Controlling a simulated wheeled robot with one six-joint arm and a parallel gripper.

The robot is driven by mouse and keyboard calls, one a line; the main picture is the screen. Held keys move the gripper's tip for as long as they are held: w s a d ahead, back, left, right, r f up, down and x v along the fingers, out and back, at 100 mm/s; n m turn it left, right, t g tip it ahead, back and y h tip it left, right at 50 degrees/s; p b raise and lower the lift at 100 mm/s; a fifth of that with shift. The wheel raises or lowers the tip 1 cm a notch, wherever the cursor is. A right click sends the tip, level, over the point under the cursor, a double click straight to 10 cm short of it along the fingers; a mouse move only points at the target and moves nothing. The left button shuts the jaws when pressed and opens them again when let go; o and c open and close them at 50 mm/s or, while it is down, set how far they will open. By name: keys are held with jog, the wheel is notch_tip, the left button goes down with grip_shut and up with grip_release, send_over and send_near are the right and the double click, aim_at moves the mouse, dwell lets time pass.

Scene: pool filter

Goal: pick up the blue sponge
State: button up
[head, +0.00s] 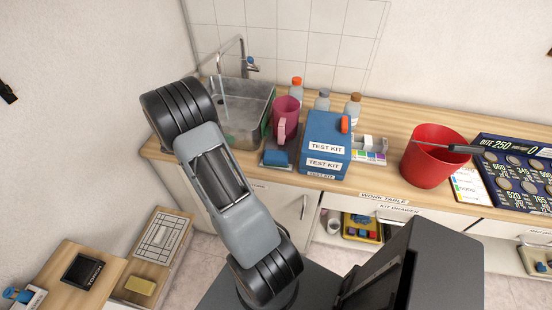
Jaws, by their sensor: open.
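A small flat blue block (276,157), which looks like the blue sponge, lies on the wooden worktop just below the pink mug (286,117) and left of the blue test kit box (322,143). It seems to rest on a dark grey base, and the mug's lower end hides part of its surroundings. My arm's grey link rises left of it, in front of the counter. My gripper does not show in the head view, so its place relative to the blue block cannot be seen.
A metal sink (243,108) lies behind left. Several bottles stand behind the kit. A red bucket (433,157) with a dark-handled tool stands right. A yellow sponge (140,286) lies on a low wooden surface at lower left. An open drawer (352,232) holds small items.

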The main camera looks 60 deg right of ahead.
jog(key=shift+n+g+h, duration=0.5)
jog(key=d+f, duration=0.3)
jog(key=shift+s, duration=0.4)
jog(key=b, duration=0.2)
send_near(273, 155)
jog(key=x, duration=0.3)
jog(key=shift+a+f, duration=0.1)
jog(key=shift+b+x, duration=0.9)
jog(key=shift+x, duration=2.4)
jog(key=c, duration=1.2)
